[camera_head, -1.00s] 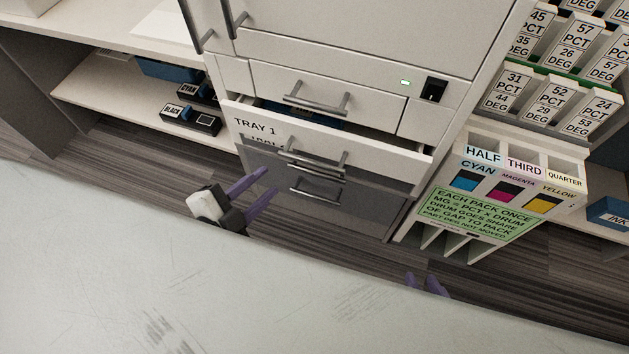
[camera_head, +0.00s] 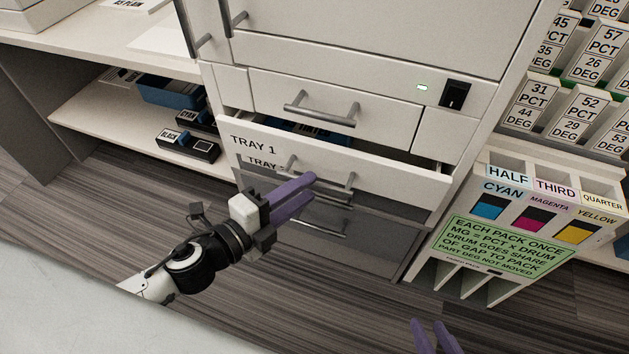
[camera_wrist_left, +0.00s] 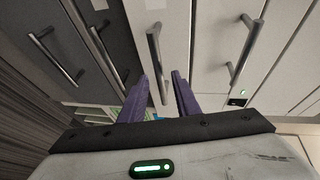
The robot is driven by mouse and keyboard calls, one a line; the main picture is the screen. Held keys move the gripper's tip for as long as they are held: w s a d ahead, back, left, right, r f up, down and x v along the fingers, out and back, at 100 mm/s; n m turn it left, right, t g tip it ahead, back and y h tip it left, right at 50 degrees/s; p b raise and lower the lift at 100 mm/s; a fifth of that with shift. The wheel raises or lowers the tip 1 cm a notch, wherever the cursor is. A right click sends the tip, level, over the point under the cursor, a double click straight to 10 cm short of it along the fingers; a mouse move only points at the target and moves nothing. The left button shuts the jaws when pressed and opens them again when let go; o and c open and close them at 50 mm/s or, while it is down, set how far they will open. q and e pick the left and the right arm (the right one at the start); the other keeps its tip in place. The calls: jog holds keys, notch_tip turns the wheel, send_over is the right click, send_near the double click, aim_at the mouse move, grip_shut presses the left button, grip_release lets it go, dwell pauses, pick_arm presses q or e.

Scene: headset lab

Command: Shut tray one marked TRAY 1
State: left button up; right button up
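Tray 1 (camera_head: 390,179) is a white drawer labelled TRAY 1. It sticks out from the white cabinet, with its top gap showing and something blue inside. Its grey bar handle (camera_head: 344,181) is on the front. My left gripper (camera_head: 311,193) is in front of this drawer, with its purple fingers pointing at the handle. In the left wrist view the fingers (camera_wrist_left: 160,82) are apart, and a bar handle (camera_wrist_left: 154,55) appears between them; I cannot tell whether they touch it. My right gripper (camera_head: 428,323) shows only its purple fingertips at the bottom edge, apart and empty.
A closed drawer (camera_head: 385,118) is above Tray 1, and a darker drawer (camera_head: 360,235) is below. A power switch (camera_head: 454,95) is at the upper right. A labelled pack rack (camera_head: 505,245) stands right of the cabinet. A shelf with cartridges (camera_head: 120,120) is at left.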

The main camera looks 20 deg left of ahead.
pick_arm(q)
jog(key=shift+x, duration=1.9)
grip_shut()
